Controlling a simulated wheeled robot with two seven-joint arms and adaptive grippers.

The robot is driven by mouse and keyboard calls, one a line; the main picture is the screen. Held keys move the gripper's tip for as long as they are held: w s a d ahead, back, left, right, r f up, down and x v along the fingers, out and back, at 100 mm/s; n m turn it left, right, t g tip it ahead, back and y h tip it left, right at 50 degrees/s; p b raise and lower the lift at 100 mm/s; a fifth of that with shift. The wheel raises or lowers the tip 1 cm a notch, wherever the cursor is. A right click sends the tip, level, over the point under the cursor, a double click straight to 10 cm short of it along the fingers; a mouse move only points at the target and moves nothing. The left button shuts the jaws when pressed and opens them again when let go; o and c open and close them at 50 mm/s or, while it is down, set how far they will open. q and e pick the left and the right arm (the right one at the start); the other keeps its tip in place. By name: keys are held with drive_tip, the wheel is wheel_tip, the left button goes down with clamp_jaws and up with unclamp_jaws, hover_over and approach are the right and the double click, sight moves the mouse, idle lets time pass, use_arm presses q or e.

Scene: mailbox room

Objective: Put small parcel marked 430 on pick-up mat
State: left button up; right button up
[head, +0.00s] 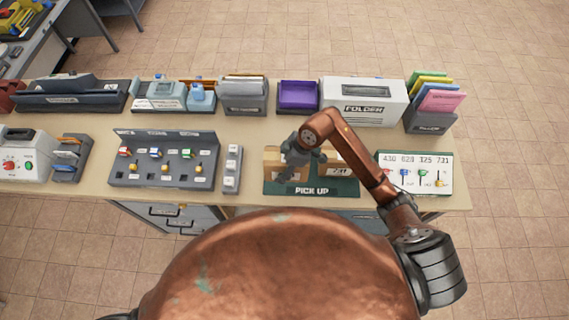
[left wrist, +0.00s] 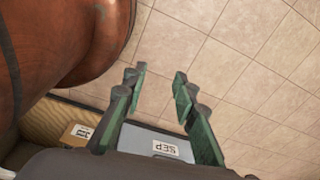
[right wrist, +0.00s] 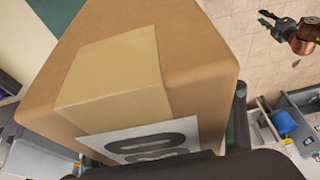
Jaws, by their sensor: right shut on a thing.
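A brown cardboard parcel with a lighter tape patch fills much of the right wrist view (right wrist: 75,65). Its white label is partly cut off, with "30" readable. My right gripper (head: 297,162) is shut on this parcel. In the head view the gripper is over the green pick-up mat (head: 310,190), with brown cardboard (head: 271,158) showing beside it. Whether the held parcel touches the mat is hard to tell. A labelled cardboard face (head: 340,170), apparently 731, shows right of the gripper. My left gripper (left wrist: 160,95) is open and empty, with floor between its fingers.

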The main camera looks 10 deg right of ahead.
drive_tip(key=w+f, duration=0.2)
drive_tip(key=w+d+f, duration=0.1)
drive_tip(key=f, duration=0.1)
drive_tip(key=w+f, duration=0.2)
drive_tip(key=shift+w+d+f, duration=0.2)
drive_tip(key=shift+w+d, duration=0.1)
drive_tip(key=shift+f, duration=1.4)
drive_tip(key=o, duration=1.6)
drive_tip(key=shift+s+f, duration=0.1)
drive_tip(key=v, duration=1.2)
